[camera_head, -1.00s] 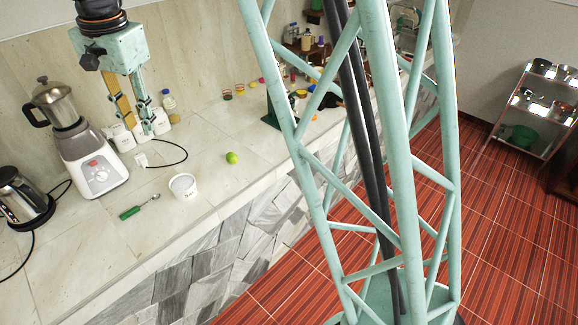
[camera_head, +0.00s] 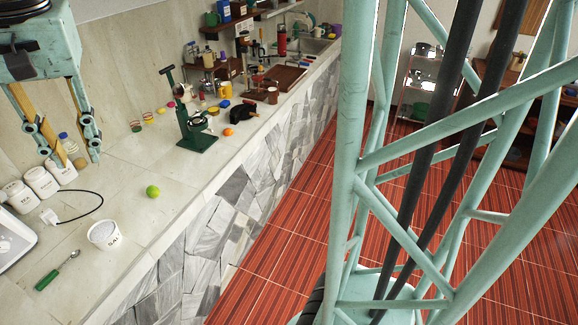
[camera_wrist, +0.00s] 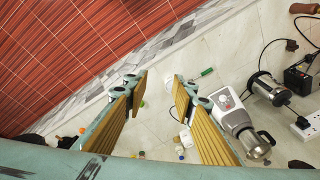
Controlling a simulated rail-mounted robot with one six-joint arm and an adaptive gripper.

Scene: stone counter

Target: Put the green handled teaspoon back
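The green-handled teaspoon (camera_head: 57,271) lies on the stone counter (camera_head: 125,205), left of the white salt tub (camera_head: 103,236). Its handle points to the lower left and its bowl to the upper right. In the wrist view its green handle (camera_wrist: 206,71) shows just right of the fingertips' line, well beyond them. My gripper (camera_head: 80,158) hangs above the counter at the left, its two fingers wide apart.
White lidded jars (camera_head: 40,182) stand by the wall, with a black cable nearby. A lime (camera_head: 153,191) sits behind the salt tub. A green stand-like appliance (camera_head: 197,140) stands farther along the counter. A blender (camera_wrist: 235,118) shows in the wrist view. The counter around the spoon is mostly clear.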

